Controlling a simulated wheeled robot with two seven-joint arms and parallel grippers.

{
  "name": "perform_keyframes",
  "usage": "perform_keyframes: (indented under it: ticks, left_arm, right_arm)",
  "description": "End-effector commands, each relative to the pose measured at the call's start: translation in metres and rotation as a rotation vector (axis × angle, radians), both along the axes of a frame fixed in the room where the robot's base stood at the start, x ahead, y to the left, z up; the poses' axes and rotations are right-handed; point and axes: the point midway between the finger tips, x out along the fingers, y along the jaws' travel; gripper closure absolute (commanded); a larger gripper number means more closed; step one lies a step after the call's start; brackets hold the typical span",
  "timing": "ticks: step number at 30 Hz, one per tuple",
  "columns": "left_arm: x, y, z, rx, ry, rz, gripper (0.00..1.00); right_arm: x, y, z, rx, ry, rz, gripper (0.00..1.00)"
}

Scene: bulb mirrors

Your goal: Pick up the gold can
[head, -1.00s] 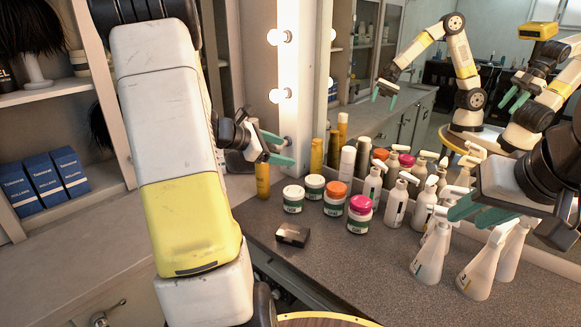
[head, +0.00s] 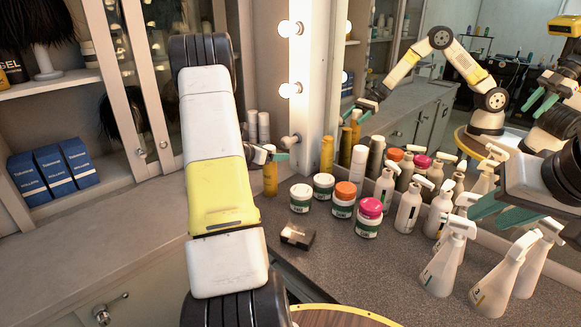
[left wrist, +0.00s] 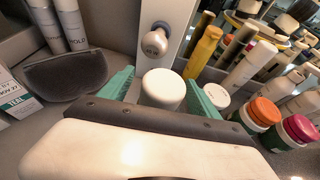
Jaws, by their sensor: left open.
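A gold can (head: 270,180) stands on the counter left of the jars in the head view. My left gripper (head: 269,155) is over its upper part, hiding the top. In the left wrist view my left gripper (left wrist: 163,92) is open, with a white rounded top (left wrist: 162,88) between its fingers; it appears to be this can's cap, its body hidden. A second gold bottle (head: 327,154) stands by the mirror post and also shows in the left wrist view (left wrist: 203,52). My right gripper (head: 500,210) is open and empty above the spray bottles at the right.
Jars with white (head: 301,192), orange (head: 345,190) and pink (head: 370,208) lids stand just right of the can. White spray bottles (head: 447,262) fill the right. Silver cans (left wrist: 73,24) and a dark pouch (left wrist: 65,78) are left of the fingers.

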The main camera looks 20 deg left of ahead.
Motion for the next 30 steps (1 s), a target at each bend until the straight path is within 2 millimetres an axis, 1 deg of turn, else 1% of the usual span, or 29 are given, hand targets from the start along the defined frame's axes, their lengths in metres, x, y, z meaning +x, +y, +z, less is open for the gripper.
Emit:
perform_keyframes:
  ticks: [3, 8, 9, 11, 12, 14, 18, 19, 20, 30]
  left_arm:
    - [0.0052, -0.0014, -0.0016, 0.001, -0.001, 0.001, 0.28]
    - [0.0052, -0.0015, -0.0015, 0.001, -0.001, 0.001, 0.28]
    - [0.0051, -0.0015, -0.0015, 0.001, -0.001, 0.001, 0.32]
    - [0.005, -0.0015, -0.0014, 0.001, -0.001, 0.0, 0.44]
    - [0.005, -0.0015, -0.0015, 0.001, -0.001, 0.0, 0.52]
    - [0.0049, -0.0015, -0.0015, 0.001, -0.001, 0.0, 0.64]
    - [0.0048, -0.0016, -0.0016, 0.001, 0.0, 0.0, 0.91]
    - [0.0048, -0.0016, -0.0014, 0.001, 0.0, 0.0, 0.97]
    - [0.0048, -0.0016, -0.0014, 0.001, 0.0, 0.0, 1.0]
    - [0.005, -0.0015, -0.0008, 0.001, -0.001, 0.0, 1.0]
  right_arm:
    - [0.0, 0.0, 0.0, 0.0, 0.0, 0.0, 0.67]
    - [0.0, 0.0, 0.0, 0.0, 0.0, 0.0, 0.67]
    - [0.0, 0.0, 0.0, 0.0, 0.0, 0.0, 0.67]
    - [0.0, 0.0, 0.0, 0.0, 0.0, 0.0, 0.67]
    - [0.0, 0.0, 0.0, 0.0, 0.0, 0.0, 0.67]
    - [0.0, 0.0, 0.0, 0.0, 0.0, 0.0, 0.67]
    - [0.0, 0.0, 0.0001, 0.0, 0.0, 0.0, 0.67]
    - [0.0, 0.0, 0.0001, 0.0, 0.0, 0.0, 0.67]
    - [0.0, 0.0, 0.0001, 0.0, 0.0, 0.0, 0.67]
    - [-0.0001, 0.0, 0.0001, 0.0, 0.0, 0.0, 0.67]
